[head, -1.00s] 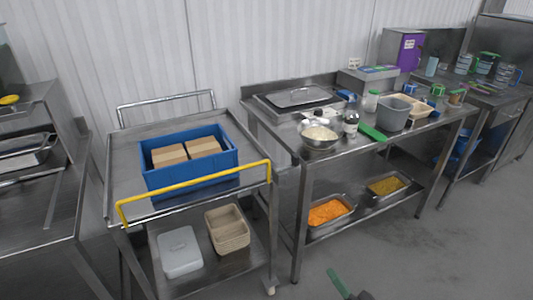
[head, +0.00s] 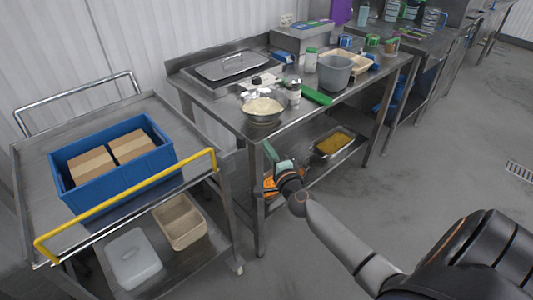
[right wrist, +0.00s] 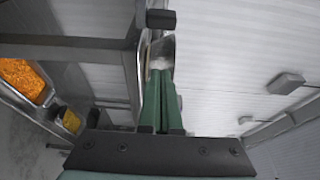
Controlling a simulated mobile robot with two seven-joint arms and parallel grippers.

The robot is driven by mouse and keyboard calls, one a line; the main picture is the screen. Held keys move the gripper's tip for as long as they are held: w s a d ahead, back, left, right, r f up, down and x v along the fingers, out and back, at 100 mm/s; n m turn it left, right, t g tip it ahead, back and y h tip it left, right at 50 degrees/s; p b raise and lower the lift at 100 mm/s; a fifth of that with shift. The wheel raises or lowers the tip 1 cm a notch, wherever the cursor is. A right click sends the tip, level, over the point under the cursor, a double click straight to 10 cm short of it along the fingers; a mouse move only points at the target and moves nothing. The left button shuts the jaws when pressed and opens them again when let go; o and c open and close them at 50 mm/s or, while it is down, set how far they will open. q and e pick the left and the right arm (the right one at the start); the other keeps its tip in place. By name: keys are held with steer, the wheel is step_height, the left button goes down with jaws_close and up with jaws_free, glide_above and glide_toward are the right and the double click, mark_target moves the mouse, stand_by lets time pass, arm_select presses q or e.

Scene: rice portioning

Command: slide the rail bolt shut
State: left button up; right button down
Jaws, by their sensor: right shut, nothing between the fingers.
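A yellow rail (head: 125,197) runs along the near edge of the steel cart in the head view. I cannot make out a separate bolt on it; any bolt is too small to tell. My right gripper (head: 268,149) shows with green fingers in front of the steel table's near left leg, to the right of the rail and apart from it. In the right wrist view its two green fingers (right wrist: 161,80) lie close together, shut with nothing between them. My left gripper is not in view.
The cart (head: 38,160) carries a blue crate (head: 120,180) with cardboard boxes. Beside it stands a steel table (head: 235,115) with a bowl (head: 262,110) and grey bin. Orange food (right wrist: 20,78) is on its lower shelf. The floor (head: 430,170) at right is clear.

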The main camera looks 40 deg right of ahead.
steer(key=b+x, duration=0.1)
steer(key=x, duration=0.5)
steer(key=shift+w+b, duration=0.1)
steer(key=shift+b, duration=0.2)
steer(key=a, duration=0.3)
steer(key=shift+s+a+p, duration=0.2)
steer(key=shift+p, duration=0.15)
steer(key=shift+a, duration=0.3)
